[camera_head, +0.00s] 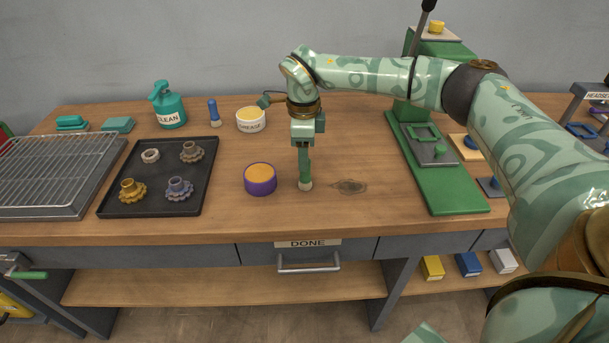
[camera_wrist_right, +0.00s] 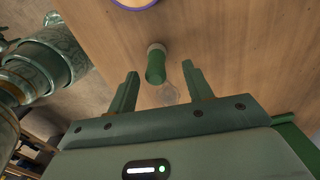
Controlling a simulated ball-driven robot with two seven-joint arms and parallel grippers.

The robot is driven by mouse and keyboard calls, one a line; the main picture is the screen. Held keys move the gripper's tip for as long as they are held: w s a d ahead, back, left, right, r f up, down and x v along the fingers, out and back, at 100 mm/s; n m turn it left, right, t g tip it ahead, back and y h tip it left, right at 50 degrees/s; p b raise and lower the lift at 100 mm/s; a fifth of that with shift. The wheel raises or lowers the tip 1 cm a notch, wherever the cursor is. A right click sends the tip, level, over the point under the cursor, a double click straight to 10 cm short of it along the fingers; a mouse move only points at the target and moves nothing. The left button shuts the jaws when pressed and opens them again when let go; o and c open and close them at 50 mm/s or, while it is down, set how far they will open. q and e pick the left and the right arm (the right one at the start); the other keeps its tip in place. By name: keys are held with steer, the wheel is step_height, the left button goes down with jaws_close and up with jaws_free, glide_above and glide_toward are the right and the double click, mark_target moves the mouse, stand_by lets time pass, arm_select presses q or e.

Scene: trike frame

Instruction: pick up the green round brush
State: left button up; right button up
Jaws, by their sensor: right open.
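The green round brush stands upright on the bench, its pale bristle end (camera_head: 305,185) down on the wood. In the right wrist view its green handle (camera_wrist_right: 156,70) shows between and slightly past the two fingertips. My right gripper (camera_head: 304,165) points straight down over the brush. In the wrist view the right gripper (camera_wrist_right: 160,71) is open, with a gap on each side of the handle. In the head view the fingers and the handle overlap, so the exact depth is hard to tell. My left gripper is not in view.
A purple-rimmed tub (camera_head: 260,180) stands close left of the brush. A black tray (camera_head: 150,207) with gears lies farther left. A green press (camera_head: 455,200) stands right.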

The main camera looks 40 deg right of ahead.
steer(key=f, duration=0.1)
steer(key=f+b, duration=0.1)
steer(key=f, duration=0.2)
steer(key=shift+s+f, duration=0.4)
steer(key=shift+r, duration=0.1)
steer(key=c, duration=1.1)
steer(key=shift+r, duration=0.1)
steer(key=shift+r, duration=0.25)
step_height(320, 180, up, 3)
steer(key=shift+f+p, duration=0.2)
steer(key=shift+p, duration=0.4)
steer(key=s+r+p, duration=0.1)
steer(key=s+r, duration=0.2)
steer(key=s, duration=0.1)
steer(key=s+a+r+p, duration=0.1)
steer(key=s+r+p, duration=0.1)
steer(key=s, duration=0.3)
steer(key=s+a+r+p, duration=0.1)
steer(key=s+r+p, duration=0.1)
steer(key=s+r, duration=0.2)
steer(key=shift+s+r, duration=0.4)
steer(key=shift+s, duration=0.1)
